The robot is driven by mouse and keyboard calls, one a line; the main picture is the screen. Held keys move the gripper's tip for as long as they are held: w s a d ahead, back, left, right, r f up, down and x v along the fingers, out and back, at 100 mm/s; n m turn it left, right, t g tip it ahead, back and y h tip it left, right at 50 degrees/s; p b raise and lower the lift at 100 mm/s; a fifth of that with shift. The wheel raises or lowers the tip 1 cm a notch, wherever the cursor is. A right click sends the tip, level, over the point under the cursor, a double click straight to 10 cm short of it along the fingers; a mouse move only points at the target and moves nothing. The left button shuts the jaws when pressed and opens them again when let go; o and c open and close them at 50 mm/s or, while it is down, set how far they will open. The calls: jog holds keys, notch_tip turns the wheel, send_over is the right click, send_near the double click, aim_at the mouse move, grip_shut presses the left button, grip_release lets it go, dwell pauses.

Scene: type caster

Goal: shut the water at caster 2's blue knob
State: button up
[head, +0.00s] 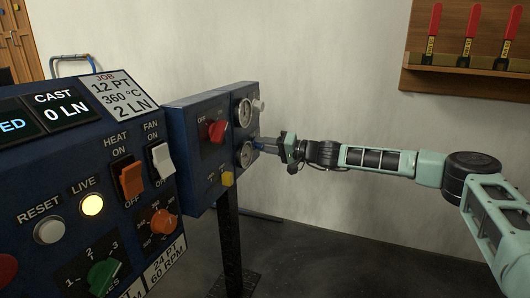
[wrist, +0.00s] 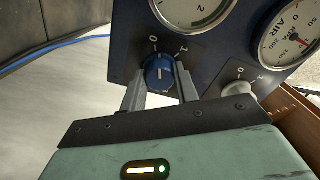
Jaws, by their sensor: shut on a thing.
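The blue knob (wrist: 159,72) sits on the dark blue side panel, with the marks 0 and 1 above it. A short pale line shows on its face; the line looks near upright, but I cannot tell exactly which mark it meets. My gripper (wrist: 161,84) has one finger on each side of the knob and is shut on it. In the head view, my gripper (head: 268,146) reaches in from the right to the panel's side, and the blue knob (head: 258,145) is mostly hidden by the fingers. No caster number is readable on this panel.
Round gauges (wrist: 195,8) sit above the knob. A white knob (wrist: 238,88), also marked 0 and 1, is close at right. The head view shows a red knob (head: 217,131) and yellow knob (head: 227,178) on the panel front, and a control console (head: 60,190) at left.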

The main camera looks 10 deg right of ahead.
jog(key=shift+d+f+n+b, duration=0.1)
jog(key=shift+n+b, duration=0.6)
jog(key=shift+n, duration=0.3)
jog(key=o, duration=1)
jog(key=shift+c, duration=0.2)
jog(key=p+v, duration=0.6)
jog(key=v, duration=1.1)
jog(key=shift+d, duration=0.15)
jog(key=shift+s, duration=0.1)
